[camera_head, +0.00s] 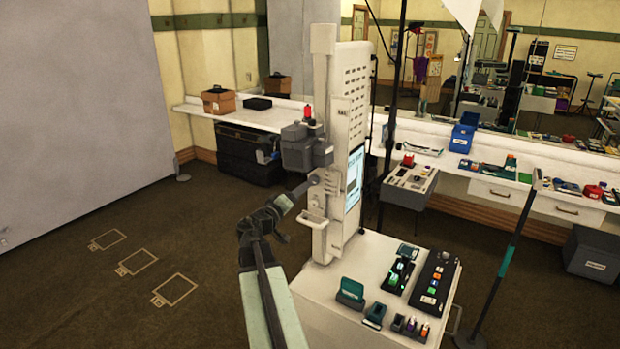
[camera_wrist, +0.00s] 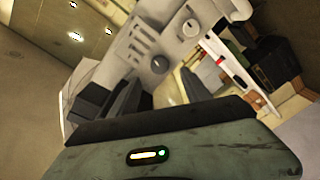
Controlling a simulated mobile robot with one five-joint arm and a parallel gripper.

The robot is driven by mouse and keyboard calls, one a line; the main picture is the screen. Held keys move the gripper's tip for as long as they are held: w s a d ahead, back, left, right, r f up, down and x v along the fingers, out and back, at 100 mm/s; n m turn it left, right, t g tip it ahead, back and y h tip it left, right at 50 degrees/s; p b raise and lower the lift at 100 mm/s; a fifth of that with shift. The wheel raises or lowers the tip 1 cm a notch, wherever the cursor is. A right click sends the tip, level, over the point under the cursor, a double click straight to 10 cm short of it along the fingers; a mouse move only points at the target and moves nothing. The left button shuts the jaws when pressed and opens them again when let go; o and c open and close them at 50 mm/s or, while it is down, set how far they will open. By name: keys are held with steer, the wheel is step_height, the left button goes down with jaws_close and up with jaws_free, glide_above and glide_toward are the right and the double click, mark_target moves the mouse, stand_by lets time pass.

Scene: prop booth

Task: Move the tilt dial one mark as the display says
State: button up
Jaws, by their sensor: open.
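A tall white machine column (camera_head: 335,120) stands on a white cart, with a lit display (camera_head: 354,178) on its right side; its writing is too small to read. A grey camera-like unit (camera_head: 305,146) is mounted on its front. In the wrist view, two round knobs show on the machine, an upper one (camera_wrist: 189,28) and a lower one (camera_wrist: 159,65); I cannot tell which is the tilt dial. My gripper (camera_head: 303,188) is open beside the column's front, below the grey unit. Its dark jaws (camera_wrist: 108,103) show in the wrist view, apart from both knobs, with nothing seen between them.
The cart top (camera_head: 330,290) holds a teal holder (camera_head: 351,292), a black button box (camera_head: 435,281) and other small gear. A pale handle (camera_head: 313,219) juts from the column below my gripper. A counter (camera_head: 400,150) runs behind. The floor at left is clear.

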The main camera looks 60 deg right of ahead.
mark_target(312, 182)
steer(key=d, duration=0.8)
steer(key=shift+w, duration=0.15)
steer(key=shift+a, duration=0.1)
jaws_close()
steer(key=shift+n, duration=2.1)
jaws_free()
steer(key=shift+a, duration=0.15)
